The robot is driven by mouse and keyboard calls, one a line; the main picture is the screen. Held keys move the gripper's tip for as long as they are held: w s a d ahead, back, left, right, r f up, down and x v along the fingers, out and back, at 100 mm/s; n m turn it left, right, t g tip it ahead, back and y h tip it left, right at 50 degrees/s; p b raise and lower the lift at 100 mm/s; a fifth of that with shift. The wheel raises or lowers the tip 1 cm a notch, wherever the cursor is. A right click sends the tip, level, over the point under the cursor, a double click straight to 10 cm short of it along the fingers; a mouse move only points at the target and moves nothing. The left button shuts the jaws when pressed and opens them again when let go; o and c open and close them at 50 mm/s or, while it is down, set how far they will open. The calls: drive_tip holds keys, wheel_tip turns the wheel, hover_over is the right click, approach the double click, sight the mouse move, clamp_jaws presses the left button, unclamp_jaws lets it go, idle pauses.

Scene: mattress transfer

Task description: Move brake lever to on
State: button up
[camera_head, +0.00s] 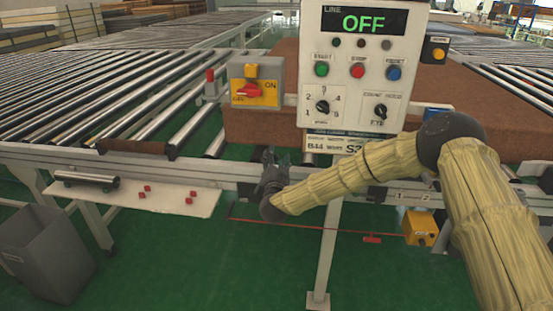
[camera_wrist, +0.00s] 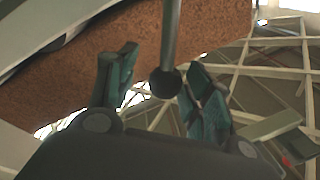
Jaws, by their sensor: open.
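A metal rod with a dark ball knob (camera_wrist: 165,83) shows in the wrist view, probably the brake lever. It reaches in from the top edge, and the knob is between the two fingers of my open gripper (camera_wrist: 160,62). The knob is close to the right-hand finger, with a wider gap to the left one; I cannot tell whether it touches. In the head view my gripper (camera_head: 269,162) is at the conveyor's front rail, below the switch box. The rod cannot be made out there, nor can any on or off marking for it.
A grey control panel (camera_head: 345,120) reads LINE OFF. A brown mattress-like block (camera_head: 250,128) lies behind the panel. A white shelf (camera_head: 110,190) holds several red pieces. A grey bin (camera_head: 45,255) stands front left.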

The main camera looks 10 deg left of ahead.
drive_tip(key=v, duration=1.2)
drive_tip(key=shift+a, duration=0.1)
drive_tip(key=s+d+f+n+g+p, duration=0.2)
drive_tip(key=s+d+f+g, duration=0.25)
drive_tip(key=s+f, duration=0.3)
drive_tip(key=s+d+f+n+g+y+p, duration=0.1)
drive_tip(key=s+d+f+n+g+p, duration=0.15)
drive_tip(key=s+d+f, duration=0.4)
drive_tip(key=s+d+f+n+g+p, duration=0.1)
drive_tip(key=s+d+f+g, duration=0.25)
drive_tip(key=s+f, duration=0.5)
drive_tip(key=s+d+f+g+h+p, duration=0.1)
drive_tip(key=s+d+g, duration=0.3)
drive_tip(key=s+d, duration=0.6)
drive_tip(key=s+d+f+g+h+p, duration=0.2)
drive_tip(key=s+d+g, duration=0.3)
drive_tip(key=s+d, duration=0.5)
drive_tip(key=s+p, duration=0.1)
drive_tip(key=s, duration=0.7)
drive_tip(key=shift+d+h, duration=0.15)
drive_tip(key=shift+h, duration=0.25)
drive_tip(key=shift+n, duration=0.25)
